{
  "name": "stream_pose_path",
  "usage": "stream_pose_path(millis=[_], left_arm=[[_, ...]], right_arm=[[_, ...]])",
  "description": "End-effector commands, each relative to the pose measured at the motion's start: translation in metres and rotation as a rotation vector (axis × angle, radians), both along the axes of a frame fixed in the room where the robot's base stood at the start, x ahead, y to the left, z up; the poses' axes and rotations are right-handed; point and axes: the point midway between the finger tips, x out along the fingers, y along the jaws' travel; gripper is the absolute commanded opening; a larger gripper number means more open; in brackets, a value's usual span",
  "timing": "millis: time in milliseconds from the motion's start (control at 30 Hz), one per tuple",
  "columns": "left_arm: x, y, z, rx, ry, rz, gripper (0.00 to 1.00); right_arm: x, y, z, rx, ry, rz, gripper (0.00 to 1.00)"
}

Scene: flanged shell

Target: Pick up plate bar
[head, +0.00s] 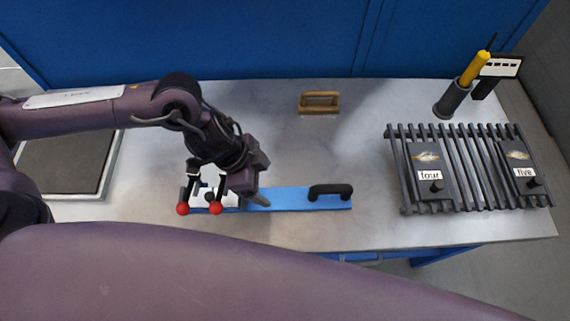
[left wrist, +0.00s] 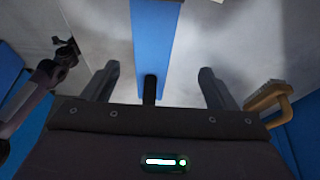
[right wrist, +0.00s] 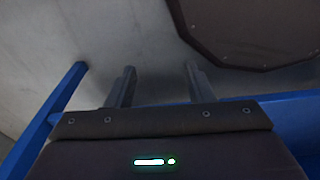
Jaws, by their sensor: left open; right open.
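The plate bar (head: 290,197) is a long blue strip lying flat near the table's front edge, with a black handle (head: 331,190) on its right part. My left gripper (head: 252,202) is over the bar's left part, pointing down and open. In the left wrist view the blue bar (left wrist: 155,38) runs between the spread fingers (left wrist: 158,72), and a black upright part (left wrist: 149,88) shows between them, seen end-on. I cannot tell whether the fingers touch it. My right gripper (right wrist: 158,72) is open and empty in its wrist view and is outside the head view.
The table's middle is clear.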

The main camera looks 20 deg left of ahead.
Motion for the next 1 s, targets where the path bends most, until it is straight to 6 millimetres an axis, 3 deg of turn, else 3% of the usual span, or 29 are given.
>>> stream_pose_path(millis=[233,367,667,933,1000], left_arm=[[-0.003,-0.005,-0.017,0.007,0.007,-0.002,0.8],[-0.004,-0.011,-0.029,0.007,0.007,-0.002,0.8],[-0.004,-0.026,-0.068,0.008,0.005,-0.001,0.8],[-0.004,-0.028,-0.072,0.007,0.004,-0.001,0.8],[-0.004,-0.028,-0.072,0.007,0.004,-0.001,0.73]], right_arm=[[-0.039,-0.001,-0.003,-0.003,0.055,0.001,0.48],[-0.052,-0.001,-0.002,-0.003,0.074,0.003,0.48],[-0.032,0.003,0.005,0.003,0.045,0.004,0.48],[-0.025,0.006,0.006,0.007,0.033,0.003,0.48],[-0.028,0.005,0.005,0.006,0.037,0.003,0.48]])
